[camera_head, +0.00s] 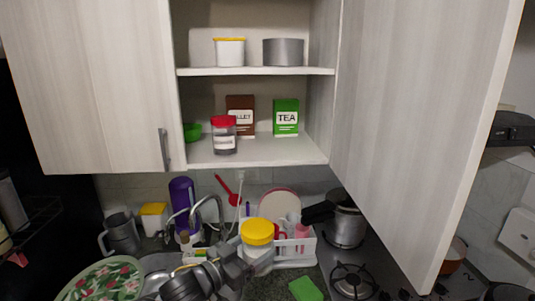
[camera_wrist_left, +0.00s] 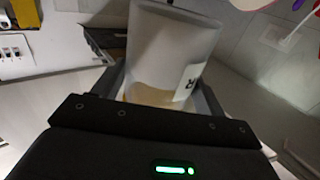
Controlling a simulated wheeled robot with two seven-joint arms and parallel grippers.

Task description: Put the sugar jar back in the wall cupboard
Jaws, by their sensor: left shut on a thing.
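The sugar jar (camera_head: 257,235) has a yellow lid and a whitish body, and is upright or nearly so in front of the counter in the head view. My left gripper (camera_head: 244,264) is shut on its body, below the lid. In the left wrist view the jar (camera_wrist_left: 172,52) stands between the fingers, with tan contents low inside and a label ending in R. The wall cupboard (camera_head: 255,152) is open, above and behind the jar. My right gripper is not in view.
On the lower shelf stand a red-lidded jar (camera_head: 224,135), a brown box (camera_head: 240,108), a green tea box (camera_head: 286,117) and a green item (camera_head: 192,131). The shelf front right of the red-lidded jar is clear. The right door (camera_head: 420,120) swings outward. A faucet (camera_head: 207,205) and dish rack (camera_head: 300,250) are below.

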